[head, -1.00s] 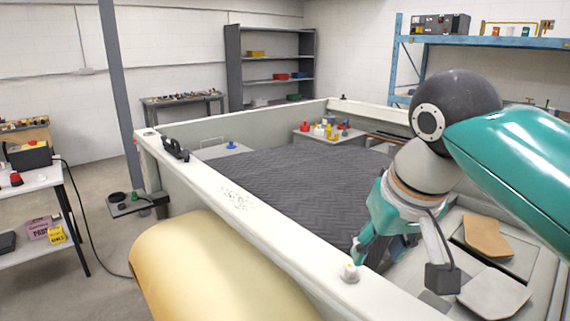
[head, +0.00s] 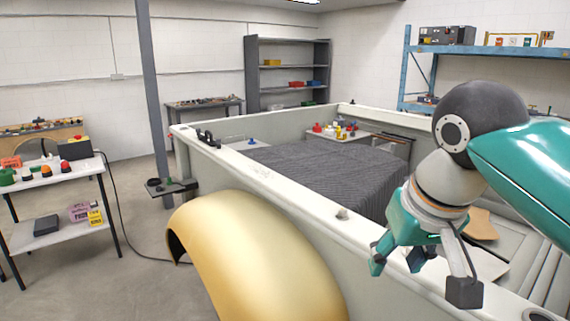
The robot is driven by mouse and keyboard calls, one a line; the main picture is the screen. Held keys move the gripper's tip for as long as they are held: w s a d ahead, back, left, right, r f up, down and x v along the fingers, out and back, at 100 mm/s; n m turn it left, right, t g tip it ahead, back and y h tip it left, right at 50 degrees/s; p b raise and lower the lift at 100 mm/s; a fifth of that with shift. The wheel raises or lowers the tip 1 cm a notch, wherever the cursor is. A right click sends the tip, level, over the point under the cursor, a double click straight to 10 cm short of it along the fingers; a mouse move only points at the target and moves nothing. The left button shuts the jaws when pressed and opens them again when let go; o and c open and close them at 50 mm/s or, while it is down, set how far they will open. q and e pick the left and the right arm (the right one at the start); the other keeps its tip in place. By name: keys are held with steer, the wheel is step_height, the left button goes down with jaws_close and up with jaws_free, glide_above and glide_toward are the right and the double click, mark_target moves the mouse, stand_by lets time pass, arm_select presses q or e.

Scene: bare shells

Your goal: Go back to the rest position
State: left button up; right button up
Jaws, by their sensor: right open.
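My right gripper (head: 392,262) is open and empty, with teal fingers pointing down and left. It hangs over the near long wall of the large pale bed-like shell (head: 275,183). My right arm comes in from the right edge in teal and dark grey. The gripper hides part of the wall and of the shell's inside. My left gripper is not in view.
A dark quilted pad (head: 320,172) lies inside the shell. A gold curved fender (head: 262,255) stands in front of its near wall. A small knob (head: 341,213) sits on the wall's rim. A white table (head: 60,181) with coloured items stands left, beside a grey post (head: 153,90).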

steer(key=w+a+f+n+g+y, duration=0.1)
steer(key=w+a+f+g, duration=0.15)
steer(key=f, duration=1.45)
steer(key=w+a+f+g+y, duration=0.1)
steer(key=w+a+f, duration=0.2)
steer(key=f, duration=1.5)
steer(key=s+d+f+m, duration=0.1)
steer(key=s+f+m, duration=0.1)
steer(key=s+f, duration=0.8)
steer(key=s+d+f+m+y, duration=0.1)
steer(key=s+f+m, duration=0.1)
steer(key=s+f, duration=0.8)
step_height(320, 180, down, 3)
steer(key=shift+s+d+r+y, duration=0.1)
steer(key=shift+s+d+y, duration=0.1)
steer(key=shift+d+y, duration=0.15)
steer(key=shift+g, duration=0.25)
